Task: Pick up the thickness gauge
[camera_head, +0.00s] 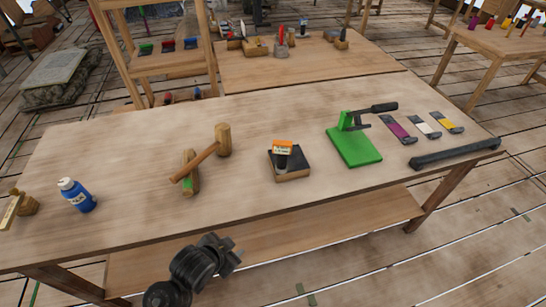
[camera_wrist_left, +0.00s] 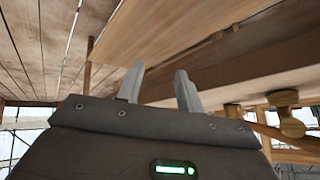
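A green stand with a flat green base (camera_head: 355,147) and a black lever on top stands on the workbench, right of centre; it looks most like the thickness gauge, though I cannot be sure. My left gripper (camera_head: 226,250) is at the front of the bench in the head view, low and well to the left of the green stand. In the left wrist view its two grey fingers (camera_wrist_left: 158,88) are apart with nothing between them. The green stand cannot be made out in the left wrist view. My right gripper is not in view.
The lower shelf (camera_head: 330,223) lies under the bench front.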

